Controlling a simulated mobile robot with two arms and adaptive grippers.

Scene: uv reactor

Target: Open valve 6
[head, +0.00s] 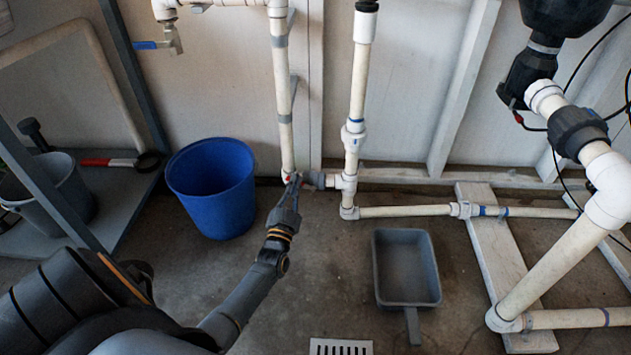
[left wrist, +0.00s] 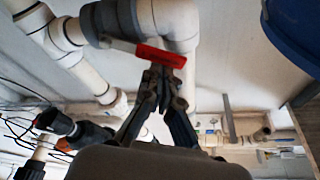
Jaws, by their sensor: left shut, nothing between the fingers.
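A valve with a red handle (head: 288,179) sits low on the white pipework, at the foot of a vertical pipe (head: 283,110). No number shows on it, so I cannot tell from the frames that it is valve 6. In the left wrist view the red handle (left wrist: 161,56) lies crosswise just beyond the fingertips, beside a grey fitting (left wrist: 110,20). My left gripper (head: 291,187) is at the handle with its fingers shut and empty; its fingertips (left wrist: 161,76) also show in the left wrist view. I cannot tell whether they touch the handle. My right gripper is not in view.
A blue bucket (head: 212,187) stands left of the valve. A grey pan (head: 407,270) lies on the floor to the right, near a drain grate (head: 341,347). A shelf (head: 122,205) is at left. A blue-handled valve (head: 158,44) is at upper left. White pipes cross the right side.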

